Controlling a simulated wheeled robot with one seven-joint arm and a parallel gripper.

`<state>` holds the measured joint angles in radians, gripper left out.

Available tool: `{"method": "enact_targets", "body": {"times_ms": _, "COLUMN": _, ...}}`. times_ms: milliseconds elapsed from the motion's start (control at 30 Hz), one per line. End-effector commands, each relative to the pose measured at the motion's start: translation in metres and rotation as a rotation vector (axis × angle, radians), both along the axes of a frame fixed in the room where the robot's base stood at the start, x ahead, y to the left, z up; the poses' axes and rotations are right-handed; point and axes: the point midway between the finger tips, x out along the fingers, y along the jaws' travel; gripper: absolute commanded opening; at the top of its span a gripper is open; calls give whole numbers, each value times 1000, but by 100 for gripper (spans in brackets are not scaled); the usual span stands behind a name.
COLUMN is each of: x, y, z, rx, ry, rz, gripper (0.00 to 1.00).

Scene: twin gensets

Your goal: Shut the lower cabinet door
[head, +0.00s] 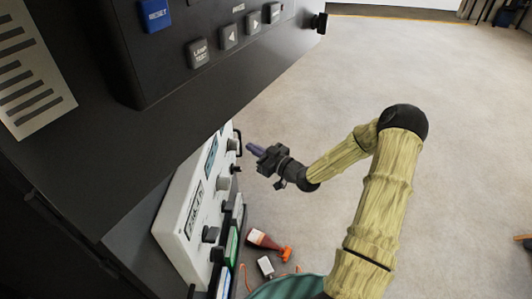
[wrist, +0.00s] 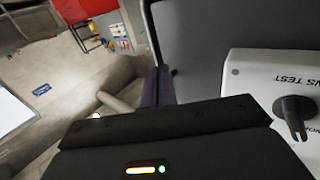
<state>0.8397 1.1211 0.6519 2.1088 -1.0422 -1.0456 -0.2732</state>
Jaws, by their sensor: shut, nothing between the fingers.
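The dark cabinet (head: 90,150) fills the left of the head view, with its upper control panel leaning over the lower part. A lower cabinet door is hard to make out; most of that area is hidden in the head view. In the wrist view a dark flat panel (wrist: 215,45) stands just right of my fingers, possibly the door; I cannot tell whether they touch it. My gripper (head: 252,149) is shut and empty, pointing left, near the upper end of a white knobbed unit (head: 183,212). Its purple fingers show together in the wrist view (wrist: 158,88).
The white unit, with black knobs, also shows at right in the wrist view (wrist: 260,75).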

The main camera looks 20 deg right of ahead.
Motion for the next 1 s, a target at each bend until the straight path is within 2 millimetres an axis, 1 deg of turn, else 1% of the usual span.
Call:
{"method": "enact_targets", "body": {"times_ms": 33, "x": 7, "y": 6, "z": 2, "rx": 3, "ry": -1, "rz": 2, "gripper": 0}}
{"method": "enact_targets", "body": {"times_ms": 100, "x": 14, "y": 10, "z": 2, "rx": 1, "ry": 1, "rz": 1, "gripper": 0}}
{"method": "enact_targets", "body": {"times_ms": 200, "x": 20, "y": 14, "z": 1, "rx": 0, "ry": 0, "rz": 0, "gripper": 0}}
{"method": "enact_targets", "body": {"times_ms": 633, "x": 24, "y": 18, "z": -1, "rx": -1, "ry": -1, "rz": 6, "gripper": 0}}
{"method": "enact_targets", "body": {"times_ms": 767, "x": 33, "y": 33, "z": -3, "rx": -1, "ry": -3, "rz": 40, "gripper": 0}}
{"method": "enact_targets", "body": {"times_ms": 900, "x": 44, "y": 56, "z": -3, "rx": -2, "ry": -4, "rz": 88, "gripper": 0}}
{"method": "enact_targets", "body": {"times_ms": 1000, "x": 49, "y": 65, "z": 0, "rx": 0, "ry": -4, "rz": 105, "gripper": 0}}
